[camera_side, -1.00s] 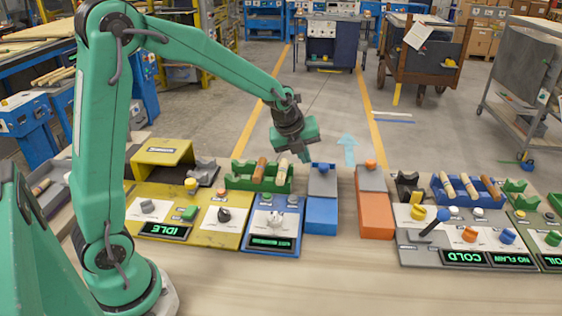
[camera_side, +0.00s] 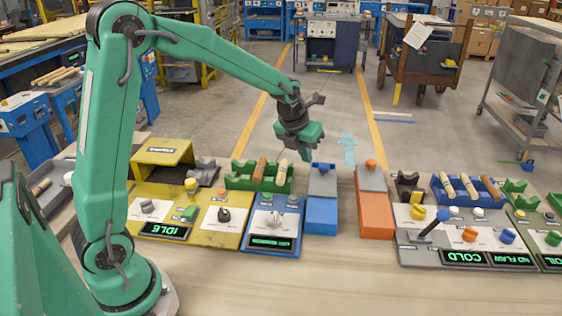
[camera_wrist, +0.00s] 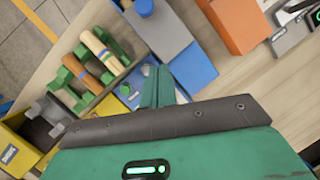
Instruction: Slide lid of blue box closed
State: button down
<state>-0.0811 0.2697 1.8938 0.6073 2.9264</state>
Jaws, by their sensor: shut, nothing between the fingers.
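The blue box (camera_side: 321,216) stands on the bench in the middle of the side view. A grey top section (camera_side: 322,184) with a blue knob (camera_side: 322,167) is at its far end, and the near part is blue. In the wrist view the blue part (camera_wrist: 193,68), grey section (camera_wrist: 163,30) and knob (camera_wrist: 145,8) show ahead of the fingers. My gripper (camera_side: 306,157) is above and behind the knob in the side view, apparently apart from it. Its green fingers (camera_wrist: 157,84) are shut and empty. I cannot tell how far the lid is open.
An orange box (camera_side: 375,214) with a grey top and orange knob stands just right. A blue control panel (camera_side: 272,225) and a green rack (camera_side: 235,180) with wooden pieces stand left. A grey panel (camera_side: 425,215) is farther right. The bench front is clear.

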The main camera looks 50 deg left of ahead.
aim_at(316, 171)
jog(key=x, duration=0.9)
jog(key=shift+a, duration=0.35)
jog(key=shift+w+a+f, duration=0.15)
jog(key=shift+w+a, duration=0.05)
jog(key=shift+w, duration=0.35)
jog(key=shift+w+a+f, duration=0.1)
jog(key=shift+w+a, duration=0.1)
jog(key=shift+w, duration=0.4)
jog(key=shift+w+a, duration=0.25)
jog(key=shift+w, duration=0.55)
jog(key=shift+w+a+r, duration=0.1)
jog(key=shift+w+a, duration=1.7)
jog(key=shift+s, duration=0.15)
